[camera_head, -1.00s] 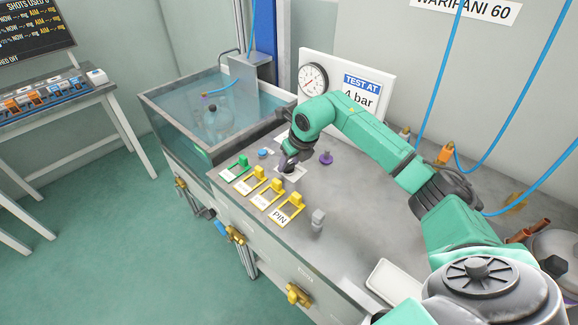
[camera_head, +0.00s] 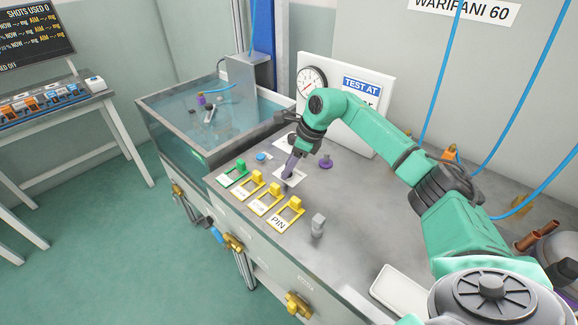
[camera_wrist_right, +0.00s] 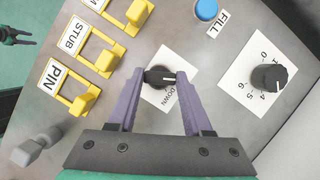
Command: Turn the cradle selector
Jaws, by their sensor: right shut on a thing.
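The cradle selector is a small black knob (camera_wrist_right: 160,77) on a white plate (camera_wrist_right: 158,98), whose readable label is DOWN. My right gripper (camera_wrist_right: 158,78) has its two purple fingers closed on the knob from both sides. In the head view this gripper (camera_head: 289,172) reaches down to the same white plate, and its fingers mostly hide the knob. The left arm does not show in the head view.
A blue FILL button (camera_wrist_right: 206,9) and a numbered black dial (camera_wrist_right: 269,77) flank the selector. Yellow switches with a PIN label (camera_head: 279,222), a grey peg (camera_head: 318,226) and a purple knob (camera_head: 326,161) stand nearby. A water tank (camera_head: 185,150) adjoins the bench.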

